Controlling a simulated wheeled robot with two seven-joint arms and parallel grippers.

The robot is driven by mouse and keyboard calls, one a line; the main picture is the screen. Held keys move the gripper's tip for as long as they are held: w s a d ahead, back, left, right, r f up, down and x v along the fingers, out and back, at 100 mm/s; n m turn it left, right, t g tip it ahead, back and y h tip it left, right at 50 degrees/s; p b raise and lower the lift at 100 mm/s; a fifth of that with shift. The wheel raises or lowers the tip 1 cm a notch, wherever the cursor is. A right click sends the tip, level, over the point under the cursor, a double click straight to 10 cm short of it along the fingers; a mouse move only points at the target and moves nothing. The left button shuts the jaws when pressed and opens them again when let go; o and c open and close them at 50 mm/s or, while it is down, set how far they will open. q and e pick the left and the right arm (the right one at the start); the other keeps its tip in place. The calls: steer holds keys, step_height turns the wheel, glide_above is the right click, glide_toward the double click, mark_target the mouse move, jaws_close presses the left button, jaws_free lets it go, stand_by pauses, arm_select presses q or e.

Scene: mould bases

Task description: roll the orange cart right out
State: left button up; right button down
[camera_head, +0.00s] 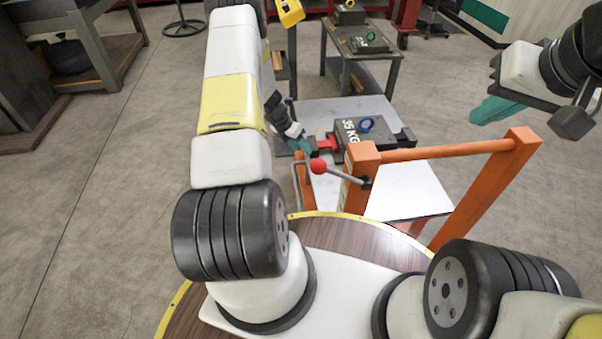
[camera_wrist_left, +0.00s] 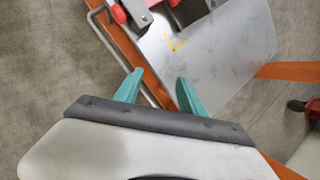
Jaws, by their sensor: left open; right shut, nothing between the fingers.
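The orange cart (camera_head: 361,189) stands in front of me, with an orange crossbar between two posts and a pale flat deck. Its deck also shows in the left wrist view (camera_wrist_left: 235,55), beside an orange frame rail. A lever with a red ball knob (camera_head: 318,166) is at the cart's left post. My left gripper (camera_head: 303,147) is open beside the cart's left side, behind the knob.
A dark mould base marked 35 KG (camera_head: 368,138) with a blue ring sits on the cart's deck. A workbench (camera_head: 362,48) with another block stands behind. A grey table (camera_head: 75,45) is at far left. Open concrete floor (camera_head: 100,190) lies to the left.

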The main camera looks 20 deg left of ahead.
arm_select(q)
steer(key=s+a+f+n+g, duration=0.1)
steer(key=s+f+n, duration=0.35)
steer(key=f, duration=0.65)
steer(key=s+a+f+n, duration=0.1)
steer(key=s+f+n, duration=0.35)
steer(key=f, duration=0.75)
steer(key=x, duration=1.2)
jaws_close()
steer(key=shift+a, duration=0.1)
